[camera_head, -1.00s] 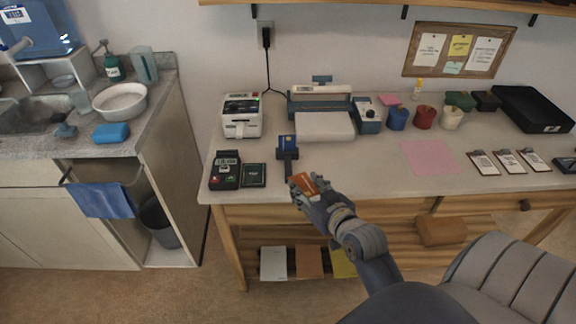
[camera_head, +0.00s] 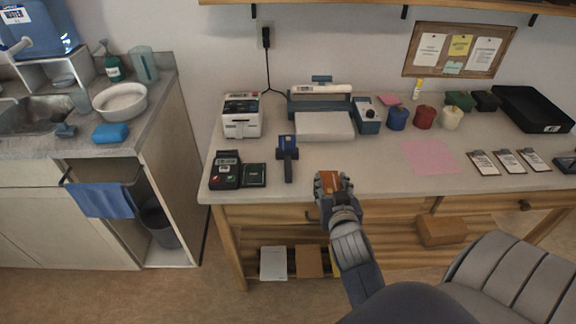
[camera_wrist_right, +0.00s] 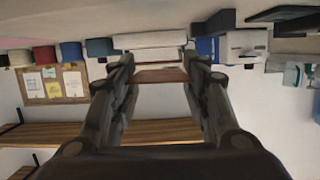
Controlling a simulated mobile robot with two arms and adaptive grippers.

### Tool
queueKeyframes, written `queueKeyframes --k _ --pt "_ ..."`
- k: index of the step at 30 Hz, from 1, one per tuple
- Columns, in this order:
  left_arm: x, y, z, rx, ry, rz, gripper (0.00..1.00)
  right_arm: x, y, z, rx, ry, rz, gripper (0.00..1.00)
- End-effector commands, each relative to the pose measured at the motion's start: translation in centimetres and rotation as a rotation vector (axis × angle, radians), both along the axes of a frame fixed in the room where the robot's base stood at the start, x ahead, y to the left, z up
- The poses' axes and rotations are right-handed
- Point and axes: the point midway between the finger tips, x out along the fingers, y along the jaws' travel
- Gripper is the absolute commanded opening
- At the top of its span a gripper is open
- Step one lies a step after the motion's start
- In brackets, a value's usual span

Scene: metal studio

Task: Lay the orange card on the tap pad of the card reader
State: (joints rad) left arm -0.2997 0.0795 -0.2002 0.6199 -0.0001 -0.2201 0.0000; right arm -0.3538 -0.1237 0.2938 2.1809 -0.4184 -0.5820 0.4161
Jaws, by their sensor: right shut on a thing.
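In the right wrist view the card (camera_wrist_right: 160,75) shows nearly edge-on as a thin reddish-brown strip between the two fingers (camera_wrist_right: 160,82). The black card reader (camera_head: 225,170) sits on the desk's left end, with a dark square tap pad (camera_head: 254,175) just to its right. The gripper is to the right of the pad, clear of it. My left gripper is not in view.
A blue card stands in a dark holder (camera_head: 288,158) between the pad and my right gripper. A white printer (camera_head: 241,120) and a larger machine (camera_head: 322,112) stand behind. A pink sheet (camera_head: 430,157) lies to the right. Bare desk surrounds the holder.

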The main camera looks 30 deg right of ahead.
Motion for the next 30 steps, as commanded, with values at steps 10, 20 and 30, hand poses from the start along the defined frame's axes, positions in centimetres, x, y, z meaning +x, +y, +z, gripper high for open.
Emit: queueKeyframes --k 10,20,30 --pt "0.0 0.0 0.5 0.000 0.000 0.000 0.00 4.5 0.7 -0.3 0.002 -0.002 0.001 0.35" --pt "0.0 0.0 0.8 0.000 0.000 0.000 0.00 11.8 2.0 -1.0 0.001 -0.001 0.002 0.35" --pt "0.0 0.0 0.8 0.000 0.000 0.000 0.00 14.9 2.5 -1.4 0.001 -0.001 0.002 0.35"
